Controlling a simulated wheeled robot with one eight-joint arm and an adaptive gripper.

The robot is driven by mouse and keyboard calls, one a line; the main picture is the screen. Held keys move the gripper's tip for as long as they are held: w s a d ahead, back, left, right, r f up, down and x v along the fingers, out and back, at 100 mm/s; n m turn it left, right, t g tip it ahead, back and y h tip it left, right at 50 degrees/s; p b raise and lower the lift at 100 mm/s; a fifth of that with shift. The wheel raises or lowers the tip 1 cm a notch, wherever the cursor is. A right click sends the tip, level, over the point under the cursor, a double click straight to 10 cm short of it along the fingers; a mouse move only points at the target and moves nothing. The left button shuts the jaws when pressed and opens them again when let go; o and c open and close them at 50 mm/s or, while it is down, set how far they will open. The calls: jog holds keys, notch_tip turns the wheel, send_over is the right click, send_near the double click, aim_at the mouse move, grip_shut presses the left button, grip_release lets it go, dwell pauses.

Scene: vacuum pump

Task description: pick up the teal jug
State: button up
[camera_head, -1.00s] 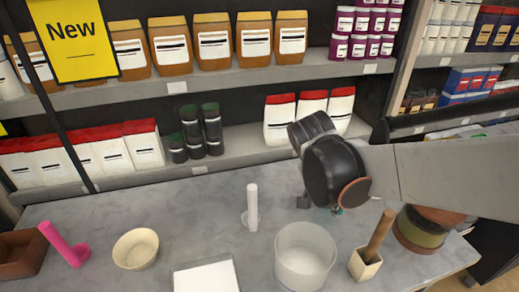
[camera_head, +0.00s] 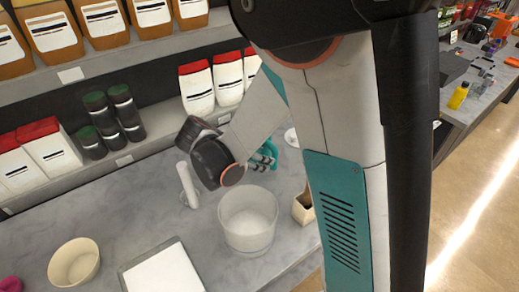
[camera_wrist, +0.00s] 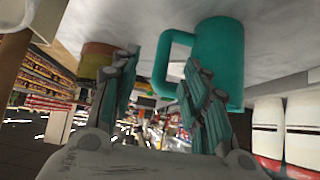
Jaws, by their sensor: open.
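The teal jug (camera_wrist: 222,55) shows large in the wrist view, right of centre, with its handle (camera_wrist: 160,65) pointing left. My gripper (camera_wrist: 160,62) is open. Its fingers stand apart in front of the jug, with the handle showing between them and the right finger overlapping the jug's body. I cannot tell whether they touch it. In the head view my gripper (camera_head: 262,160) is small, beside a bit of teal that may be the jug or my fingers. My arm hides much of that spot.
Around my gripper on the grey counter stand a white cylinder (camera_head: 187,184), a clear white tub (camera_head: 248,222) and a beige holder (camera_head: 304,207). A cream bowl (camera_head: 74,262) and a white tray (camera_head: 163,272) lie left. Shelves with white bags (camera_head: 197,90) rise behind.

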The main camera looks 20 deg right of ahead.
aim_at(264, 151)
jog(key=shift+w+b+x, duration=0.15)
jog(key=shift+b+x, duration=0.35)
jog(key=shift+x, duration=1.25)
jog(key=shift+w+b+x, duration=0.15)
jog(key=shift+b+x, duration=0.35)
jog(key=shift+x, duration=1.2)
jog(key=shift+r, duration=0.1)
jog(key=shift+c, duration=0.2)
grip_shut()
